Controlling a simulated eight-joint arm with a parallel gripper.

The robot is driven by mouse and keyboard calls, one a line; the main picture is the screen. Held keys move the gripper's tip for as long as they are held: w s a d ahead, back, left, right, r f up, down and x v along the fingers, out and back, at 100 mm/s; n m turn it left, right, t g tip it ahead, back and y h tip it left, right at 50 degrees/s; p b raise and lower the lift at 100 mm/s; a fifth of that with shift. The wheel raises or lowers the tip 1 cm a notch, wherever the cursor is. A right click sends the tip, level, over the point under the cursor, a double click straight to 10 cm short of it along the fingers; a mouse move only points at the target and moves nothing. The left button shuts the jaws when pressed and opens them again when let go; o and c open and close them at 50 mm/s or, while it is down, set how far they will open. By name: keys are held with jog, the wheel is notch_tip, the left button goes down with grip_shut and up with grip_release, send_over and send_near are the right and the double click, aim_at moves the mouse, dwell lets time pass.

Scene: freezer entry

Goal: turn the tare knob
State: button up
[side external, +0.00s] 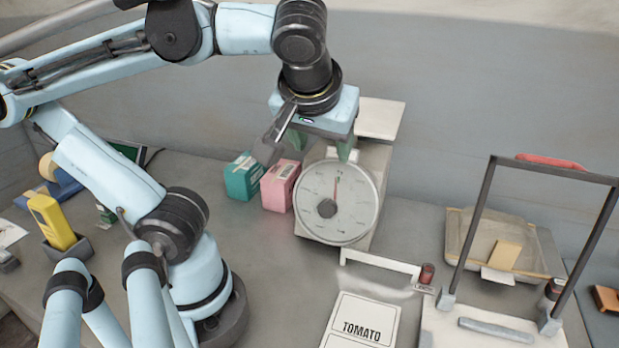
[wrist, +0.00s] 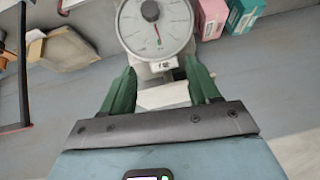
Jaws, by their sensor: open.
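The tare knob (side external: 327,208) is a dark round knob at the middle of the white dial of a scale (side external: 358,198). The dial's red needle points close to straight up in the side view. The knob also shows near the top edge of the wrist view (wrist: 150,11), with the dial (wrist: 172,40) around it. My gripper (side external: 318,150) is above the top of the dial, apart from the knob. Its two green fingers are spread with nothing between them in the wrist view (wrist: 160,80). The scale's platform (side external: 380,118) is partly hidden behind my gripper.
A teal box (side external: 243,176) and a pink box (side external: 279,186) stand left of the scale. A white bracket (side external: 380,263) and a TOMATO card (side external: 362,322) lie in front. A dark upright frame (side external: 473,225) with a red handle stands right, before a tray (side external: 540,255).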

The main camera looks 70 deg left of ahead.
jog(key=g+h, duration=0.2)
send_near(328, 204)
jog(key=shift+m, duration=0.3)
jog(key=shift+x, duration=5)
jog(key=shift+c, duration=0.4)
jog(key=c, duration=1)
